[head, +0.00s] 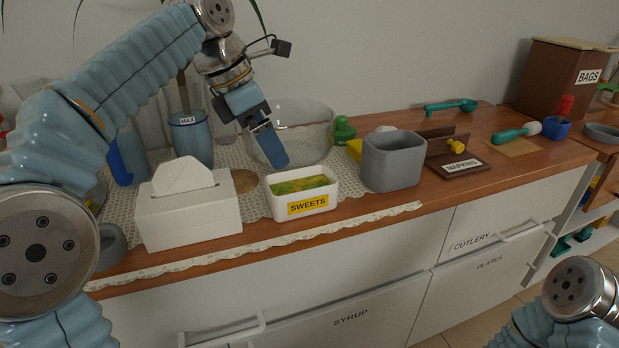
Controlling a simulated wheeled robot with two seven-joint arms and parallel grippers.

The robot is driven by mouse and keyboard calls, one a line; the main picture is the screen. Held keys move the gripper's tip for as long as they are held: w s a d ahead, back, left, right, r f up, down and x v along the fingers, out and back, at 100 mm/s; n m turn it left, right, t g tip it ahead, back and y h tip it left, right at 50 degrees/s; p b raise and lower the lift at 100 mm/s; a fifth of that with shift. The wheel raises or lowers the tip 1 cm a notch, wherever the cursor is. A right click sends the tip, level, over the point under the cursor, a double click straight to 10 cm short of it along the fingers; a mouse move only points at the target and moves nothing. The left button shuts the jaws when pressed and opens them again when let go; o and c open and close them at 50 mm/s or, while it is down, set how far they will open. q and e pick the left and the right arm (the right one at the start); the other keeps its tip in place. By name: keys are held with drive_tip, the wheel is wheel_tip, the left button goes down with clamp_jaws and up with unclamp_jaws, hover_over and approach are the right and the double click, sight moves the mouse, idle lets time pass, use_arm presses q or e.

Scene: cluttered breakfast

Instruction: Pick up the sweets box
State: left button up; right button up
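The sweets box (301,204) is a small white open box with a yellow "SWEETS" label and green and yellow sweets inside. It stands upright on the lace cloth near the counter's front edge. My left gripper (271,150) hangs above and behind it, a little to its left, pointing down and apart from it. Only one blue finger shows clearly, so I cannot tell whether it is open. My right arm shows at the lower right, but its gripper is outside the view.
A white tissue box (187,218) stands left of the sweets box and a grey container (393,164) stands to its right. A clear glass bowl (318,122) is behind. A blue cup (191,140) stands at the back left. A napkin holder (459,167) is farther right.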

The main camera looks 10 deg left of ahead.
sight(301, 174)
use_arm(q)
drive_tip(key=b+x, duration=0.1)
drive_tip(key=x, duration=0.6)
drive_tip(key=shift+w+d+f, duration=0.15)
drive_tip(key=shift+w+f, duration=0.05)
drive_tip(key=x, duration=0.4)
drive_tip(key=b+x, duration=0.1)
drive_tip(key=x, duration=0.1)
drive_tip(key=shift+w+d+r, duration=0.1)
drive_tip(key=shift+w+d, duration=0.15)
drive_tip(key=c, duration=1.1)
drive_tip(key=shift+r, duration=0.15)
drive_tip(key=shift+r, duration=0.25)
wheel_tip(301, 174, up, 3)
drive_tip(key=shift+f+p, duration=0.1)
drive_tip(key=shift+p, duration=0.4)
drive_tip(key=s+d+r, duration=0.2)
drive_tip(key=s+r, duration=0.1)
drive_tip(key=s, duration=0.1)
drive_tip(key=s+d+r, duration=0.2)
drive_tip(key=s+r, duration=0.1)
drive_tip(key=s, duration=0.1)
drive_tip(key=s+d+r, duration=0.3)
drive_tip(key=s, duration=0.1)
drive_tip(key=shift+s+r+b, duration=0.15)
drive_tip(key=shift+b, duration=0.2)
